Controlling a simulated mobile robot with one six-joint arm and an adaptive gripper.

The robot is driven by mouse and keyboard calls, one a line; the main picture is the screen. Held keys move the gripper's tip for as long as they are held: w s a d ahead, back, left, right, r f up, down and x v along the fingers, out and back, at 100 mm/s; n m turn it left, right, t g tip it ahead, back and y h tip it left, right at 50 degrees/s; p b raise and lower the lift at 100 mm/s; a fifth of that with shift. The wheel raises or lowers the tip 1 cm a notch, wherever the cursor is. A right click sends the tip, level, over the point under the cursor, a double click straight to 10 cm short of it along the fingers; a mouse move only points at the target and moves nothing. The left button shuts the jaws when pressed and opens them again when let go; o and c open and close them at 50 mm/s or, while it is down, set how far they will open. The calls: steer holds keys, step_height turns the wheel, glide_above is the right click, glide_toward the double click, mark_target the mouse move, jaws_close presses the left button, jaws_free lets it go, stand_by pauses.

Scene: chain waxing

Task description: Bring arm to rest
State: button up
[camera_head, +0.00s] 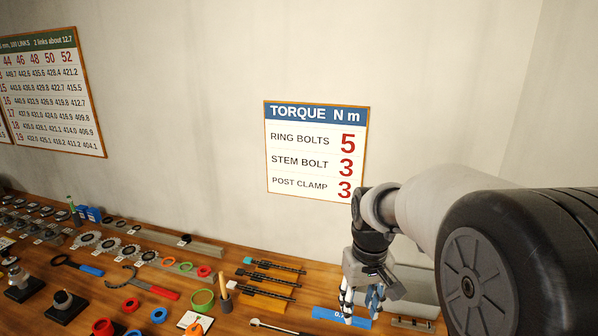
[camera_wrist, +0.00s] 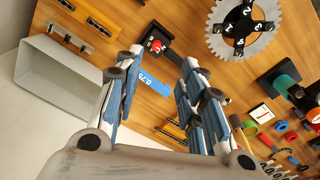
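My gripper (camera_head: 361,312) hangs fingers-down over the right part of the wooden bench (camera_head: 228,257), at the end of my raised arm. In the wrist view my gripper (camera_wrist: 160,65) has its two blue-and-grey fingers spread well apart, with nothing held between them. A blue gauge marked 0.75 (camera_wrist: 152,80) shows in the gap, lying on the bench below; it also shows in the head view (camera_head: 338,316), partly hidden by the fingers. The exact height of the fingertips above the bench is hard to tell.
A grey open bin (camera_wrist: 62,72) stands close beside the gripper. A toothed chainring (camera_wrist: 243,28) and a small black-and-red block (camera_wrist: 156,44) lie nearby. Tools, rings and sprockets crowd the bench to the left. A torque chart (camera_head: 316,151) hangs on the wall behind.

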steer(key=s+r+t, duration=0.2)
steer(key=s+r, duration=0.6)
steer(key=s, duration=0.5)
steer(key=s+m+t, duration=0.1)
steer(key=s+t, duration=0.1)
steer(key=s, duration=0.9)
steer(key=shift+s+f+m, duration=0.25)
steer(key=shift+f+m, duration=0.05)
